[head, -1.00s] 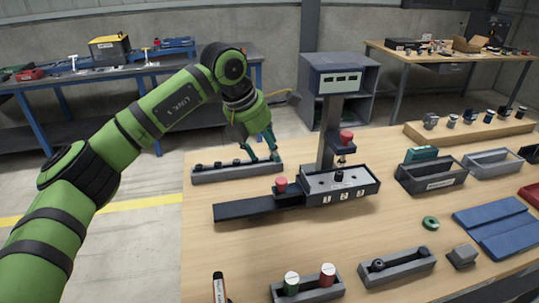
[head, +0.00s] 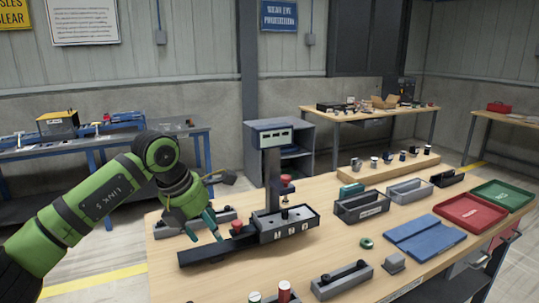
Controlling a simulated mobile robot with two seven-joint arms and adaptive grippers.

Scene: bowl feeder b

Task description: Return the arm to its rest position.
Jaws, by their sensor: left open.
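My left arm, green with black joints, comes in from the left. My left gripper (head: 208,227) is open, with teal fingers pointing down over the left side of the wooden workbench (head: 330,235). It is in front of a long grey rack (head: 168,231), which it partly hides, and close to the left red knob (head: 237,227) of the black press fixture (head: 285,223). I see nothing held between the fingers. Whether a finger touches the fixture cannot be told. My right gripper is not in view.
The fixture's column (head: 272,180) rises right of the gripper. Grey bins (head: 361,208), a blue tray (head: 425,238), a red tray (head: 470,211) and a green tray (head: 503,194) are on the right. A small green ring (head: 366,243) lies in front. Clear floor is left of the bench.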

